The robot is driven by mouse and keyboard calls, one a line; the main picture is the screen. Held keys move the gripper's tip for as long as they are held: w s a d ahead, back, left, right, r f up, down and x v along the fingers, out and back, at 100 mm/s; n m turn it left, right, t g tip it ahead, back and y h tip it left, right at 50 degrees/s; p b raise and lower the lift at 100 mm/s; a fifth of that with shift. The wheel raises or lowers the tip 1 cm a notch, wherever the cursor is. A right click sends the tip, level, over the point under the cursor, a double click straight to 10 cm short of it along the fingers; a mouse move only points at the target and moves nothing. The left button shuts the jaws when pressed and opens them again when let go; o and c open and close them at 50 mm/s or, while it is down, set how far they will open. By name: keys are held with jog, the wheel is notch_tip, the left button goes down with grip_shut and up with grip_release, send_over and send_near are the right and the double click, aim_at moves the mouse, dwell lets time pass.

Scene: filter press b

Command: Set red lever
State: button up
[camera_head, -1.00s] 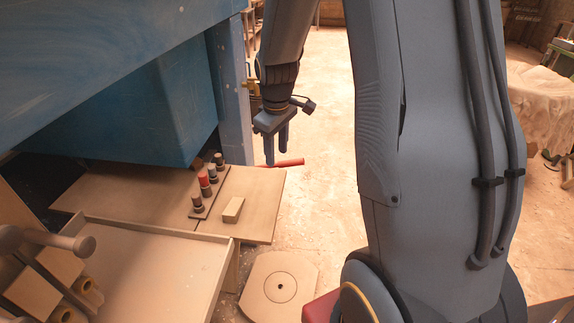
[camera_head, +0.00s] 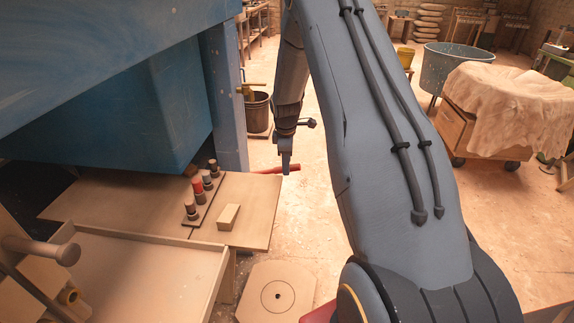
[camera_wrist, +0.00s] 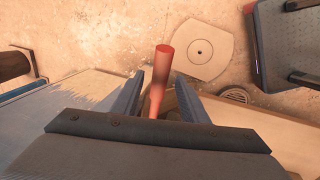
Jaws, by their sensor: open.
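The red lever (camera_head: 277,170) is a short red bar that sticks out to the right, beyond the blue post and above the wooden board. In the wrist view the red lever (camera_wrist: 160,78) points away from me, its round end outermost, between the two fingers. My gripper (camera_head: 287,168) is at the lever's outer end in the head view. In the wrist view my gripper (camera_wrist: 158,100) is open, with one blue-grey finger on each side of the lever. Gaps show on both sides. The lever's base is hidden behind the gripper body.
A blue press post (camera_head: 226,95) stands left of my gripper. A wooden board (camera_head: 255,200) carries a wood block (camera_head: 229,217) and several knobs, one red (camera_head: 198,187). A dark bucket (camera_head: 257,112) stands behind. A draped cart (camera_head: 510,110) is at right. Floor between is clear.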

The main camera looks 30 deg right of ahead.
jog(key=shift+w+d+f, duration=0.1)
jog(key=shift+f, duration=0.75)
jog(key=shift+c, duration=0.2)
grip_shut()
